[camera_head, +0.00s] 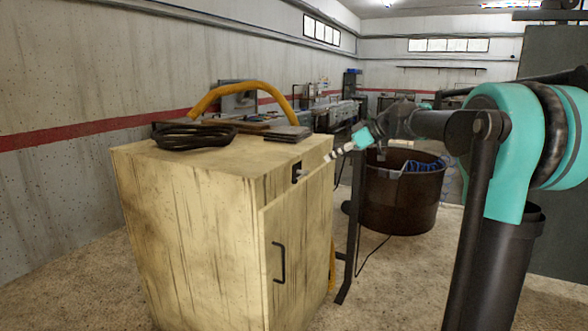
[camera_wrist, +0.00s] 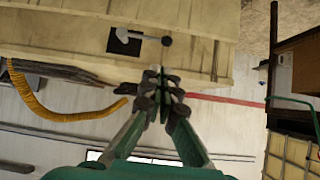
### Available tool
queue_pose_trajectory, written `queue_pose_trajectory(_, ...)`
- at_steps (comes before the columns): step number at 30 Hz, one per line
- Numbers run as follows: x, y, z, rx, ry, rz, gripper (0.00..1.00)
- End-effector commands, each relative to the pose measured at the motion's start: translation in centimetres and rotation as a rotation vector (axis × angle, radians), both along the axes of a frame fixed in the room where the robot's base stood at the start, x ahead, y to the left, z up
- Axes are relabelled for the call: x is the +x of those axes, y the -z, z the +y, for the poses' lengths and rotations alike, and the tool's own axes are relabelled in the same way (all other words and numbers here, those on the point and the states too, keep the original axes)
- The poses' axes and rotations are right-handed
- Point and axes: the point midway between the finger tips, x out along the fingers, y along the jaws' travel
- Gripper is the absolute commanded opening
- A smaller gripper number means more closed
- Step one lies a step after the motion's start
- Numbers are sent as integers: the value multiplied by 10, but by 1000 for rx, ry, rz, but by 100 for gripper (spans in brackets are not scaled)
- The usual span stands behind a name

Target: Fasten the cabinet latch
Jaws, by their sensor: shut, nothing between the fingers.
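The pale wooden cabinet (camera_head: 170,215) stands left of centre in the head view, its door (camera_head: 310,225) set in the right-hand face with a dark bar handle (camera_head: 279,262). Whether the door is flush cannot be told. My gripper (camera_head: 328,157) is shut and empty, near the cabinet's top edge, right of the latch.
A coiled black cable (camera_head: 195,136), dark flat pieces (camera_head: 288,134) and a yellow hose (camera_head: 235,88) are on or behind the cabinet top. A large brown tub (camera_head: 405,200) stands behind, right of the cabinet. Bare floor lies in front at right.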

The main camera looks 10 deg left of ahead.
Motion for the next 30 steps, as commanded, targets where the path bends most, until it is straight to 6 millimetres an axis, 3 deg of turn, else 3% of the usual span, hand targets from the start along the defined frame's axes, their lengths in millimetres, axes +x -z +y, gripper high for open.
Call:
queue_pose_trajectory(5, 9, -16, 5, 21, -32, -37, 0)
queue_pose_trajectory(16, 10, -15, 7, 21, -34, -39, 0)
queue_pose_trajectory(22, 15, -3, 24, 20, -36, -39, 0)
queue_pose_trajectory(30, 30, 27, 66, 20, -36, -38, 0)
